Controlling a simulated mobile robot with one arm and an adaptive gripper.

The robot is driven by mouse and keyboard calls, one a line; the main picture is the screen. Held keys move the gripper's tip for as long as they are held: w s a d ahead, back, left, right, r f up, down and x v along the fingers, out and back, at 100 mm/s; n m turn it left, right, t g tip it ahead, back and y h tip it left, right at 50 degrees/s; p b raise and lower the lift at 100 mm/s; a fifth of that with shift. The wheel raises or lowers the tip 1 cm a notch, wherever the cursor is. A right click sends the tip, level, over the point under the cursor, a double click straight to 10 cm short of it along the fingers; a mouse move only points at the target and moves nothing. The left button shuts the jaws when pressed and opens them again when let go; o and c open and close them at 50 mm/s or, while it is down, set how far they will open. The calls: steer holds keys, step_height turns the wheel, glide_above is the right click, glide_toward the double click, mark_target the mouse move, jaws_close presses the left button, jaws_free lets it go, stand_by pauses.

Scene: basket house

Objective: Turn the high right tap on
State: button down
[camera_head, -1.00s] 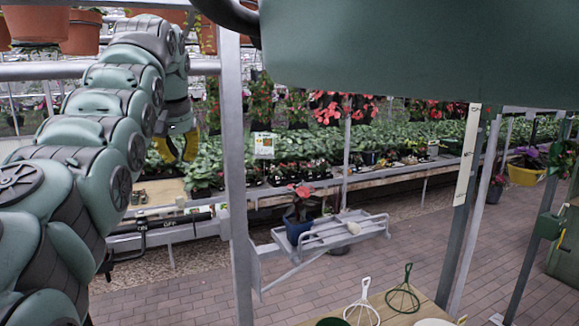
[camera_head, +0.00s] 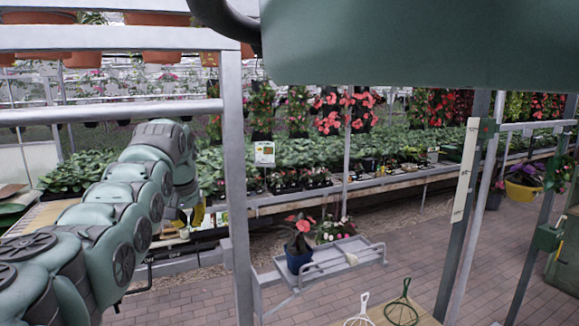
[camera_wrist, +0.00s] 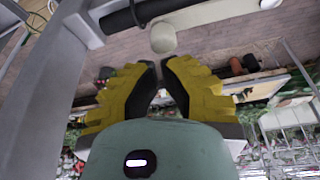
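The ON/OFF bar (camera_head: 168,261), dark with white lettering, lies low beyond my gripper in the head view. I cannot make out which of the fittings is the high right tap. My gripper (camera_head: 190,216) with yellow fingers hangs just above the OFF end of the bar, seen from behind. In the wrist view the fingertips (camera_wrist: 160,66) are close together with a narrow gap and nothing seen between them. A pale round knob (camera_wrist: 163,38) lies just beyond them, with no clear contact, and a black bar (camera_wrist: 135,14) runs beside it.
A grey metal post (camera_head: 235,180) stands right of my arm and a horizontal rail (camera_head: 110,113) crosses above it. A grey shelf (camera_head: 335,262) holds a potted red flower (camera_head: 299,243). Benches of plants (camera_head: 330,175) line the back. The brick floor (camera_head: 420,250) is open at right.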

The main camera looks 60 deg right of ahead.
steer(key=shift+f, duration=0.35)
steer(key=shift+f, duration=0.15)
steer(key=shift+s+m+h+b, duration=0.2)
steer(key=shift+m+h+b, duration=0.1)
steer(key=shift+m+b, duration=0.6)
